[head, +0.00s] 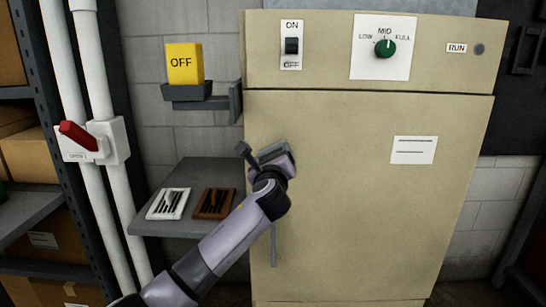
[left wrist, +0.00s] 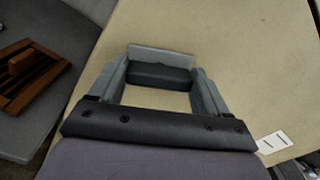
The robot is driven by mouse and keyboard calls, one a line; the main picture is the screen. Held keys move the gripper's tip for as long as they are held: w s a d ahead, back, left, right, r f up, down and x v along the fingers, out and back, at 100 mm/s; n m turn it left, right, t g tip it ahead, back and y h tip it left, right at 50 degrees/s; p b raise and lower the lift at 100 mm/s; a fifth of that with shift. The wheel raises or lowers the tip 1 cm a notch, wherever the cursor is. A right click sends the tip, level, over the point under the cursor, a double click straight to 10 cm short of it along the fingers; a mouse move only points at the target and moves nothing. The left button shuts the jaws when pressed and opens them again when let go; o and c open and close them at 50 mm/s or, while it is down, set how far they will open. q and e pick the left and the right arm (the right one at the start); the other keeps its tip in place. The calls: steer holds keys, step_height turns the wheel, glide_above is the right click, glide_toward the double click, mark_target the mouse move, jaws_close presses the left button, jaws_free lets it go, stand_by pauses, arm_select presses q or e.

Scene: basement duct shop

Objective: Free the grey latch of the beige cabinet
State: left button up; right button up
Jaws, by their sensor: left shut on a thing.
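The beige cabinet (head: 380,220) fills the middle and right of the head view, with its door closed. My left gripper (head: 264,156) is at the door's upper left edge. In the left wrist view, its two fingers stand on either side of the grey latch (left wrist: 160,75), a dark grey block with a lighter grey plate behind it. The gripper is shut on this latch. In the head view the gripper and wrist hide most of the latch, so I cannot tell its exact turn. My right gripper is not in view.
Above are a yellow OFF block (head: 184,63) on a bracket and a red lever (head: 78,135) on white pipes. A grey vertical handle (head: 274,250) hangs below my wrist.

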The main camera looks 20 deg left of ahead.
arm_select(q)
steer(key=shift+f+n+b, duration=0.15)
steer(key=shift+n+b, duration=0.6)
steer(key=shift+n, duration=2.25)
steer(key=shift+f+n+b, duration=0.1)
steer(key=shift+n+b, duration=0.65)
steer(key=shift+n, duration=2.25)
steer(key=o, duration=1)
steer(key=shift+s, duration=0.15)
steer(key=shift+v, duration=3.45)
